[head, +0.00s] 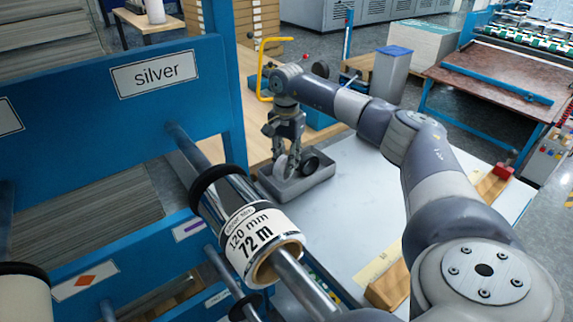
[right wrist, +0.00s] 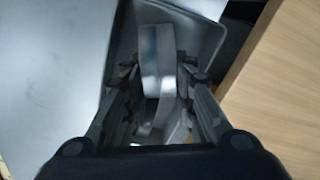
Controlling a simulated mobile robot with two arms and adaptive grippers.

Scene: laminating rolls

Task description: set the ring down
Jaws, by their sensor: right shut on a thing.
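My right gripper (head: 284,148) points down over a small grey tray (head: 300,190) on the pale table. It is shut on a silver-grey ring (head: 281,167), which stands on edge between the fingers, low in or just above the tray. In the right wrist view the ring (right wrist: 158,65) shows as a shiny band between the fingers (right wrist: 158,88), with the tray's wall around it. I cannot tell whether the ring touches the tray floor. A dark ring (head: 311,163) is at the tray's right side. My left gripper is not in view.
A silver roll (head: 248,222) labelled 120 mm, 72 m sits on a bar of the blue rack (head: 160,110), beside a black collar (head: 217,182). The pale table (head: 345,205) is clear right of the tray. A wooden block (head: 388,285) lies at its front.

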